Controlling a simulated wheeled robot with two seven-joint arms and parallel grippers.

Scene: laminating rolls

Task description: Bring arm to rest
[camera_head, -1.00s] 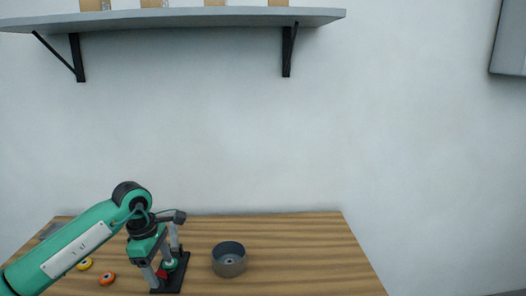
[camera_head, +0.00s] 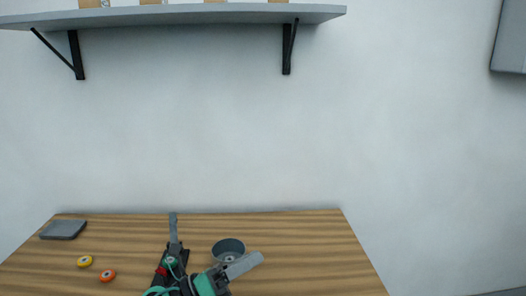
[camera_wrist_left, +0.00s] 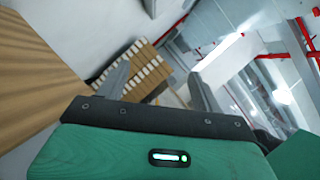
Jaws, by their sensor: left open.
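My left gripper (camera_head: 218,236) is at the bottom of the head view, its two grey fingers spread wide apart with nothing between them. It hides part of the black stand (camera_head: 184,257) and of the grey round container (camera_head: 228,244) behind it. In the left wrist view the open fingers (camera_wrist_left: 158,70) show against the room, with no object between them. A small green roll (camera_head: 171,261) and a red part (camera_head: 161,270) show at the stand. My right gripper is not in view.
A yellow roll (camera_head: 84,261) and an orange roll (camera_head: 107,276) lie on the wooden table (camera_head: 305,250) at left. A grey flat block (camera_head: 63,230) lies at the back left. The table's right side is clear. A wall shelf (camera_head: 180,16) hangs above.

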